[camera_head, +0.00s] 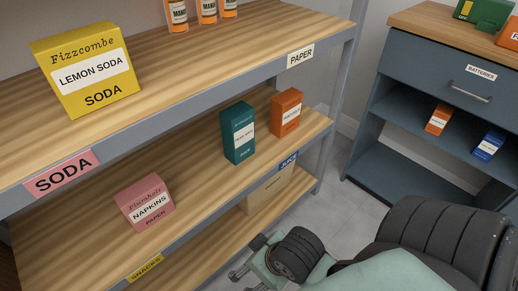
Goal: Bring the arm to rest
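My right arm comes in from the bottom right. It is pale green with dark ribbed joints. My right gripper (246,276) shows only in part at the bottom edge, in front of the lower shelf. Its fingertips are small and partly cut off by the frame, so I cannot tell whether it is open or shut. I see nothing held in it. My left gripper is not in view.
A yellow soda box (88,70) stands on the upper shelf. The shelf below holds a pink napkins box (145,203), a teal box (238,133) and an orange box (286,112). A blue cabinet (430,70) stands right, beyond bare floor (345,185).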

